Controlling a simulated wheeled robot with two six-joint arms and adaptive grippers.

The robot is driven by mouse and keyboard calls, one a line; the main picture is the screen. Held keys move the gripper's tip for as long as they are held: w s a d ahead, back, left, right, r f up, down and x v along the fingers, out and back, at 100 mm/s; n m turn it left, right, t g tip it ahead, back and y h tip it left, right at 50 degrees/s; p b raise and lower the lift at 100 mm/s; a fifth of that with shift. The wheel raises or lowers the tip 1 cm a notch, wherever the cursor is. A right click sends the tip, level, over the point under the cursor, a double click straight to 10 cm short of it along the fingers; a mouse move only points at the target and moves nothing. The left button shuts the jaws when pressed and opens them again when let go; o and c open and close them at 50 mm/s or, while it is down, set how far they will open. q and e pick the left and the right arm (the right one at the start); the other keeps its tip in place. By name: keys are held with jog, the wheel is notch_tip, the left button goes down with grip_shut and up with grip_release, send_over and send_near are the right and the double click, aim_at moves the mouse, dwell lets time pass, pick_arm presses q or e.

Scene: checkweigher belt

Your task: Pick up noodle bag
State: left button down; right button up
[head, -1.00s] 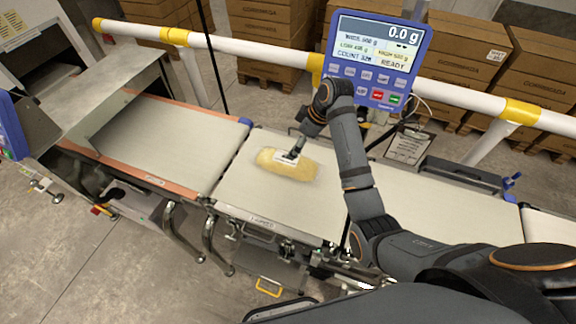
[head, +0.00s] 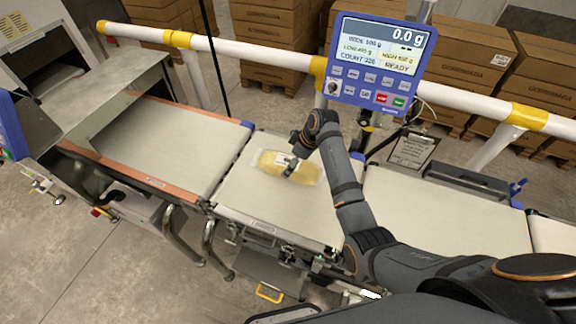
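The noodle bag (head: 268,161) is a clear packet with yellowish contents and a pale label. It lies over the middle weighing belt (head: 243,197), and I cannot tell whether it touches the belt. My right gripper (head: 289,168) points down at the middle of the bag, its fingertips at the bag and covering part of it. The fingers are too small to tell whether they are open or shut on the bag. My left gripper is not in view.
A blue display (head: 378,62) on a post reads 0.0 g and READY. An infeed belt (head: 170,140) lies left and an outfeed belt (head: 440,215) right. A white and yellow rail (head: 270,55) runs behind, with cartons (head: 465,60) beyond. A clipboard (head: 413,150) hangs behind the belts.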

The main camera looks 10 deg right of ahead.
jog(key=x, duration=0.3)
jog(key=shift+a+f, duration=0.1)
jog(key=shift+f, duration=0.15)
jog(key=shift+r, duration=0.1)
jog(key=c, duration=1.5)
jog(key=shift+c, duration=0.2)
jog(key=shift+w+r, duration=0.15)
jog(key=shift+r, duration=0.5)
jog(key=shift+r+b, duration=0.75)
jog(key=shift+r, duration=0.1)
jog(key=s+d+r, duration=0.1)
jog(key=r, duration=0.1)
jog(key=s+d+r, duration=0.1)
jog(key=r, duration=0.1)
jog(key=s+d+r, duration=0.1)
jog(key=s+r, duration=0.1)
jog(key=shift+s+b, duration=0.15)
jog(key=shift+b, duration=0.2)
jog(key=s+d+r+b, duration=0.1)
jog(key=s+d+r, duration=0.3)
jog(key=s, duration=0.3)
jog(key=shift+s+d, duration=0.25)
jog(key=shift+d, duration=0.3)
